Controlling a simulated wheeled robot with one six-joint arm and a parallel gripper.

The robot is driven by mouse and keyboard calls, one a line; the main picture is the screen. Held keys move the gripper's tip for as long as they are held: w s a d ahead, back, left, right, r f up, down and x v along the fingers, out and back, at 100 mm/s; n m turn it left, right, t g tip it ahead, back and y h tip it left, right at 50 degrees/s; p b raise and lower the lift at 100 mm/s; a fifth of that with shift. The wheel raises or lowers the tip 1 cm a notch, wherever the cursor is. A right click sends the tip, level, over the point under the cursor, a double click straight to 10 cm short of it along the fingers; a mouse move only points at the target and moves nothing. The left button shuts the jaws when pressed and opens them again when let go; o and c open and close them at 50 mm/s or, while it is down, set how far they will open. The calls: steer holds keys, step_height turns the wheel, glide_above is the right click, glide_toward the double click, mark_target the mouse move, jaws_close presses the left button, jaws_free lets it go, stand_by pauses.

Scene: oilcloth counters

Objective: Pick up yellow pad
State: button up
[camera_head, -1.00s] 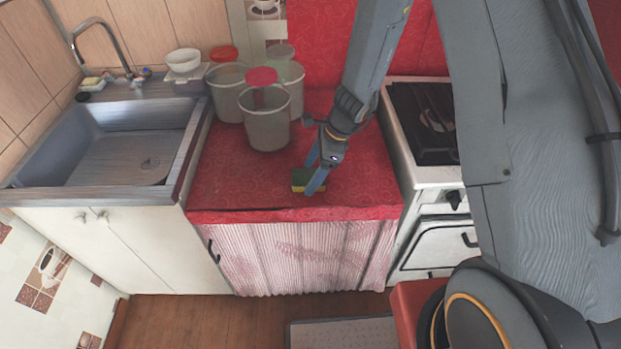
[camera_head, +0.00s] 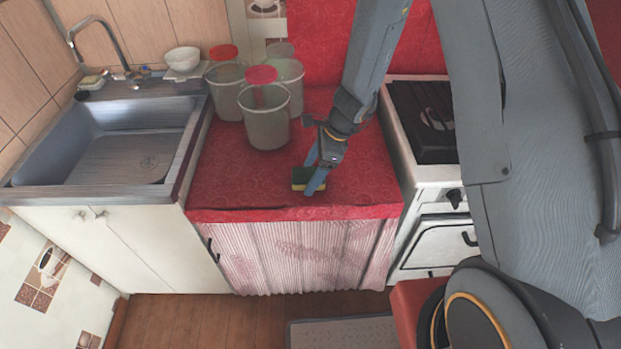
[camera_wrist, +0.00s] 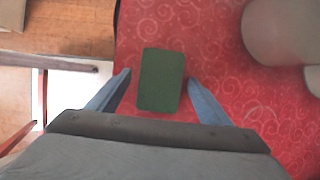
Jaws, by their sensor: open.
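The yellow pad (camera_head: 298,187) is a small sponge with a dark green top and a yellow lower layer. It lies flat on the red counter cloth near the front edge. In the wrist view only its green top (camera_wrist: 161,80) shows. My gripper (camera_head: 312,178) is low at the pad, pointing down. In the wrist view its blue fingers (camera_wrist: 158,82) are spread, one on each side of the pad, with red cloth visible in the gaps. The head view shows one finger in front of the pad, hiding part of it.
Several clear containers, some with red lids, stand behind the pad, the nearest one (camera_head: 265,125) to its back left. A sink (camera_head: 125,150) is at the left and a stove (camera_head: 424,125) at the right. The red counter (camera_head: 240,185) is bare around the pad.

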mark_target(311, 175)
steer(key=shift+c, duration=0.2)
steer(key=c, duration=1.1)
steer(key=shift+r, duration=0.15)
step_height(311, 175, up, 10)
steer(key=shift+r+b, duration=0.15)
steer(key=shift+b, duration=0.3)
steer(key=o, duration=0.5)
steer(key=shift+c, duration=0.2)
steer(key=c, duration=0.4)
steer(key=shift+o, duration=0.2)
